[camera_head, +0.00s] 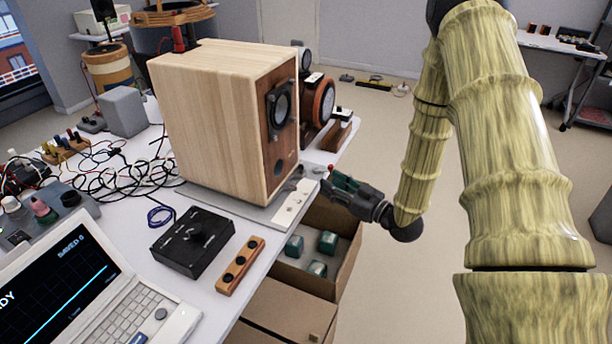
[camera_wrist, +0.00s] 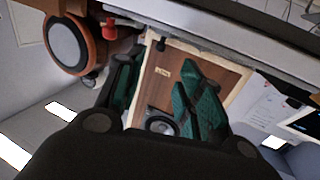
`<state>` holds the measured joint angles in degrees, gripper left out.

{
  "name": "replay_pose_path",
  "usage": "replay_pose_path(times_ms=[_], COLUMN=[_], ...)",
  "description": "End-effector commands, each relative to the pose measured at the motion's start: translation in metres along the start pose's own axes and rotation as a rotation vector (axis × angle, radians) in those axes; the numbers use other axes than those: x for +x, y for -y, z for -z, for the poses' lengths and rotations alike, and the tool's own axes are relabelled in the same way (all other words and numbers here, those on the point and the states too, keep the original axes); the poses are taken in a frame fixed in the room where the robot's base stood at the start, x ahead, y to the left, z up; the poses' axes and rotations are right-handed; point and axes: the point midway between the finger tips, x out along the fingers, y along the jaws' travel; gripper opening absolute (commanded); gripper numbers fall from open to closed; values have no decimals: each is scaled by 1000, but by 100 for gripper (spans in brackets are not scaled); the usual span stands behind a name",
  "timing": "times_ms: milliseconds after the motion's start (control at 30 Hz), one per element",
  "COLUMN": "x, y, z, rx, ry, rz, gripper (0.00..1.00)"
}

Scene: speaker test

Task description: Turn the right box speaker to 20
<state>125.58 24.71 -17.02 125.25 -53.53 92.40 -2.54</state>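A large pale wooden box speaker (camera_head: 215,125) stands upright on a flat light base (camera_head: 292,205) at the bench edge. Its brown front, with a dark round driver (camera_head: 280,104), faces right. In the wrist view its brown front panel (camera_wrist: 195,66) and driver (camera_wrist: 162,124) show behind my fingers. My gripper (camera_head: 328,182) is just right of the base, near a small red knob (camera_head: 331,168). In the wrist view my green-padded fingers (camera_wrist: 158,72) are apart with nothing seen between them. I cannot tell if a fingertip touches the base. The angle marks are unreadable.
A black control box (camera_head: 193,243), a wooden block with holes (camera_head: 240,266) and a laptop (camera_head: 80,290) stand in front. Cables (camera_head: 120,178) lie left. An orange round device (camera_head: 322,100) stands behind the speaker. An open carton (camera_head: 345,250) with several green-topped cubes sits below my gripper.

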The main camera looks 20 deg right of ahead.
Motion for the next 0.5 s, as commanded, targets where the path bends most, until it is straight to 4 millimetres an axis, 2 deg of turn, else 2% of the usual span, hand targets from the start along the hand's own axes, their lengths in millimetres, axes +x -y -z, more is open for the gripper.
replay_pose_path(times_ms=[167,500], x=[18,72], y=[0,0], z=[1,0], rx=[-2,-1], ry=[0,2], rz=[3,1], gripper=[38,38])
